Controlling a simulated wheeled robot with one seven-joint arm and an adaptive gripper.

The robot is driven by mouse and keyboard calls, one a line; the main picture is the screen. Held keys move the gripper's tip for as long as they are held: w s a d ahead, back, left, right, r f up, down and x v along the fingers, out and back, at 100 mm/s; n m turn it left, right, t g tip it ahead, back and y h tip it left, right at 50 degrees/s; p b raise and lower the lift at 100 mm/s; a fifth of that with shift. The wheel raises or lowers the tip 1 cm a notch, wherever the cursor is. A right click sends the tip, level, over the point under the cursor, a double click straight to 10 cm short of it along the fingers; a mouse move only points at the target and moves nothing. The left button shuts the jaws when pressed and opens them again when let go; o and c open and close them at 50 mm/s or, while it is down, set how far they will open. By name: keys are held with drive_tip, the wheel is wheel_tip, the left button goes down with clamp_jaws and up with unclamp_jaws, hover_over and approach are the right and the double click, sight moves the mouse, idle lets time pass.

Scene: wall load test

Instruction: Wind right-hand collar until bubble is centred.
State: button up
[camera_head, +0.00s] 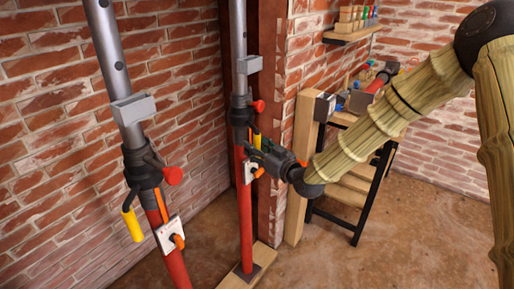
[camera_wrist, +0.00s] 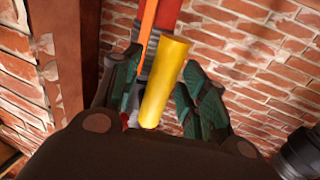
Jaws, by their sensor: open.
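The right-hand prop has a grey upper tube, a red lower tube (camera_head: 244,215) and a dark collar (camera_head: 240,108) with a red knob. A yellow handle (camera_head: 257,137) hangs from that collar. My gripper (camera_head: 254,150) is at the handle. In the wrist view the yellow handle (camera_wrist: 165,82) stands tilted between my open fingers (camera_wrist: 160,62), with no clear grip on it. An orange strip (camera_wrist: 148,28) and part of the red tube show behind it. A white plate (camera_head: 250,173) with an orange part is partly hidden by my gripper. I cannot make out a bubble.
A similar left-hand prop has its own collar (camera_head: 143,165), yellow handle (camera_head: 132,224) and white plate (camera_head: 170,234). Brick walls stand behind, with a wooden post (camera_head: 303,165) close to my gripper. A bench (camera_head: 350,185) and a shelf (camera_head: 350,35) are at the right.

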clamp_jaws()
drive_tip(key=shift+w+d, duration=0.1)
drive_tip(key=shift+w+d+f+b, duration=0.1)
drive_tip(key=shift+d+b, duration=0.1)
drive_tip(key=shift+b, duration=0.15)
drive_tip(key=shift+w+d, duration=0.35)
drive_tip(key=shift+d, duration=0.1)
unclamp_jaws()
drive_tip(key=v, duration=1.2)
